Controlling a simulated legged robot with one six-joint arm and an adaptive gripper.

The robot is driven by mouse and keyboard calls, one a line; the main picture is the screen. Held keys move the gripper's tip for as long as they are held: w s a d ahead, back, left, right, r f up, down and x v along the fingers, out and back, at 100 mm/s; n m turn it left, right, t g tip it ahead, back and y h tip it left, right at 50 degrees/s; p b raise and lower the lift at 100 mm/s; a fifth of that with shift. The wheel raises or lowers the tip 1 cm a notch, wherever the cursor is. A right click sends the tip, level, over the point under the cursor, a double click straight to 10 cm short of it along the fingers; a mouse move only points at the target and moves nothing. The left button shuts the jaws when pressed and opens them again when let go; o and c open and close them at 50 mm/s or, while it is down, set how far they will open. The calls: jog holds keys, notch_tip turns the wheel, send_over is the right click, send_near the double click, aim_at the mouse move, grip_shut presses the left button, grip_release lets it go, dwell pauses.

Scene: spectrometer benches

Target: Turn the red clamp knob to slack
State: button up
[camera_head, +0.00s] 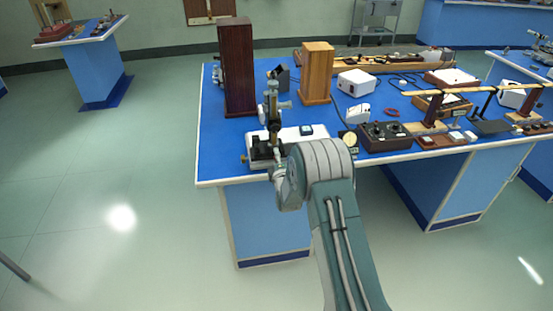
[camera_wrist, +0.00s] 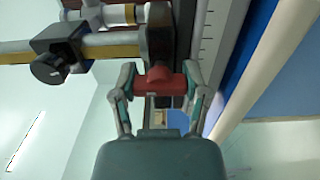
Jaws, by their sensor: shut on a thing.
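The red clamp knob (camera_wrist: 158,83) is a short red cylinder at the middle of the wrist view, on a dark block of the instrument. My gripper (camera_wrist: 159,80) has one finger on each side of the knob and is shut on it. In the head view, my wrist reaches the front of the spectrometer-like instrument (camera_head: 272,112) at the near left part of the bench. The knob cannot be made out there, as my arm and the instrument's base cover that spot.
A black knob (camera_wrist: 48,69) and a white tube (camera_wrist: 120,17) are close at upper left in the wrist view.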

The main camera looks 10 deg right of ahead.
jog(key=shift+f, duration=0.2)
jog(key=o, duration=1.2)
jog(key=shift+f, duration=0.1)
jog(key=shift+c, duration=0.2)
jog(key=shift+s+r, duration=0.1)
jog(key=shift+r, duration=0.1)
jog(key=s, duration=1.1)
jog(key=shift+s, duration=0.4)
